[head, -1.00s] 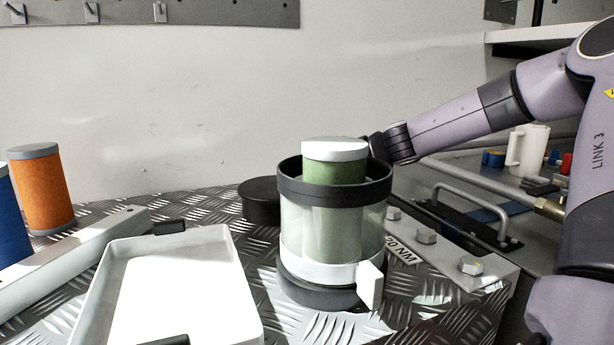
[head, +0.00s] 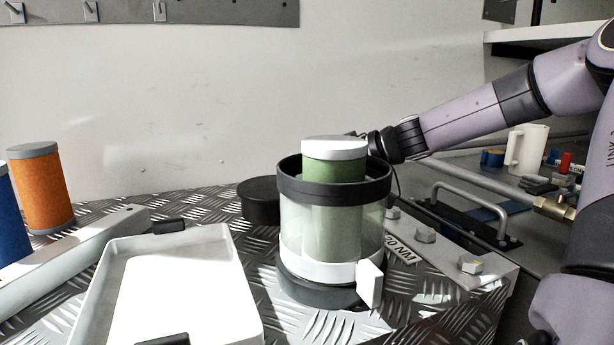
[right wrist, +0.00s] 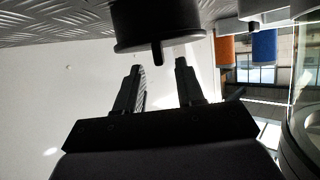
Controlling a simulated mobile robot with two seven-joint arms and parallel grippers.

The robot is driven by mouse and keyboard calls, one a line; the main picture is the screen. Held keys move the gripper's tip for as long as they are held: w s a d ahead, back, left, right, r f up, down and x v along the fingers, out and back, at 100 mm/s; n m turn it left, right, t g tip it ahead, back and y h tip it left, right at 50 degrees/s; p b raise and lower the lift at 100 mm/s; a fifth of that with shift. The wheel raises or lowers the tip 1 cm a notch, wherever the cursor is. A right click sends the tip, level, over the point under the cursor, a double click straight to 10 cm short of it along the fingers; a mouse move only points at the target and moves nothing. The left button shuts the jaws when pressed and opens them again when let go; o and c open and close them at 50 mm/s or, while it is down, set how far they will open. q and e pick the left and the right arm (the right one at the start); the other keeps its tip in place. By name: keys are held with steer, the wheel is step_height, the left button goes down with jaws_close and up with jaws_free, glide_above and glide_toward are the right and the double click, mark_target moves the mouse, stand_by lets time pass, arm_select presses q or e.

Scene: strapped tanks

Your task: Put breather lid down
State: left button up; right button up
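The black round lid (head: 262,200), which I take for the breather lid, rests on the tread-plate deck behind and left of the clear tank (head: 300,230). The tank stands upright with a dark top ring, and a green filter with a pale cap sticks up through its open top. In the right wrist view, upside down, the lid (right wrist: 158,28) has a short stem pointing toward my right gripper (right wrist: 160,72). The two fingers are apart, with the stem between and just beyond their tips, and nothing is held. In the head view the tank hides these fingers. My left gripper is not in view.
A white tray (head: 105,262) lies front left of the tank. Orange (head: 41,190) and blue (head: 8,225) cylinders stand at the left. A bolted bracket (head: 440,245) runs along the right, with a white jug (head: 527,150) beyond. The wall closes the back.

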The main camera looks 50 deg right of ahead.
steer(key=v, duration=1)
steer(key=shift+w, duration=0.15)
